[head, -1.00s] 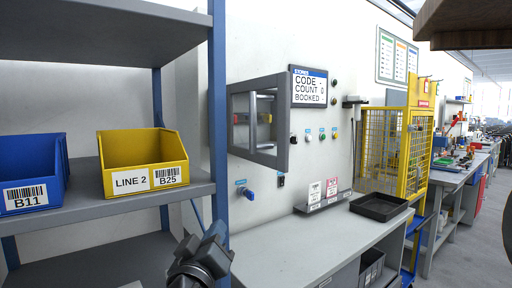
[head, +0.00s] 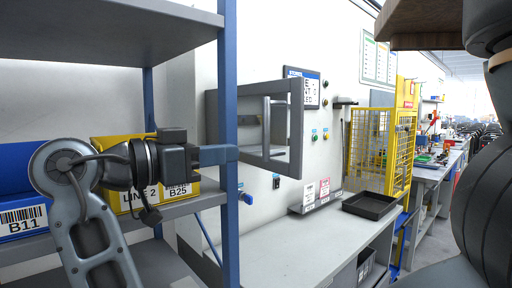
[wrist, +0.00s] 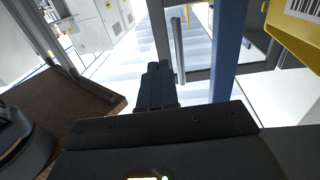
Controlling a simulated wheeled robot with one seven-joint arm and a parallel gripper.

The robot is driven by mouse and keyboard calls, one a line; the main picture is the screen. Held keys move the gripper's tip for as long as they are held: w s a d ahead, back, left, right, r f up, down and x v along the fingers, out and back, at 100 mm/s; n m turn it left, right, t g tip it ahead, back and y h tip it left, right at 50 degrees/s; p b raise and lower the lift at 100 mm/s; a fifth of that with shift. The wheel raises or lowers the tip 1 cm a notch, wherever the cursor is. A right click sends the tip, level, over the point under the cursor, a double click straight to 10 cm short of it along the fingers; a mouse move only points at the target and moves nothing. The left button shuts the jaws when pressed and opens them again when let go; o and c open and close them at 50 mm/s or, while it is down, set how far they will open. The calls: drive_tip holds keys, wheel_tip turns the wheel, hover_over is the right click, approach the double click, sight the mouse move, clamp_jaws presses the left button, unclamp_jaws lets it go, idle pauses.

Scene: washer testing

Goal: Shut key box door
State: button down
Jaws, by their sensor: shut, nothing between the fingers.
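The key box (head: 297,128) is a grey framed box on the white wall, right of the blue shelf post in the head view. Its framed door appears to stand open, out from the wall; its exact angle is hard to tell. My gripper (head: 232,154) is left of the key box, its fingers crossing in front of the blue post. In the wrist view the dark fingers (wrist: 158,68) are together and empty, pointing ahead. Grey upright bars show just beyond them; I cannot tell whether they belong to the door. I see no contact with the key box.
The blue shelf post (head: 229,215) stands close to my gripper. A yellow bin (head: 125,200) and a blue bin (head: 22,222) sit on the shelf behind my arm. A grey workbench (head: 300,240) with a black tray (head: 370,205) lies below the box.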

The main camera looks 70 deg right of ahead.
sight(294, 145)
drive_tip(key=p+x, duration=0.4)
drive_tip(key=x, duration=0.9)
drive_tip(key=shift+s+d, duration=0.15)
drive_tip(key=shift+d, duration=0.15)
drive_tip(key=shift+s+d, duration=0.1)
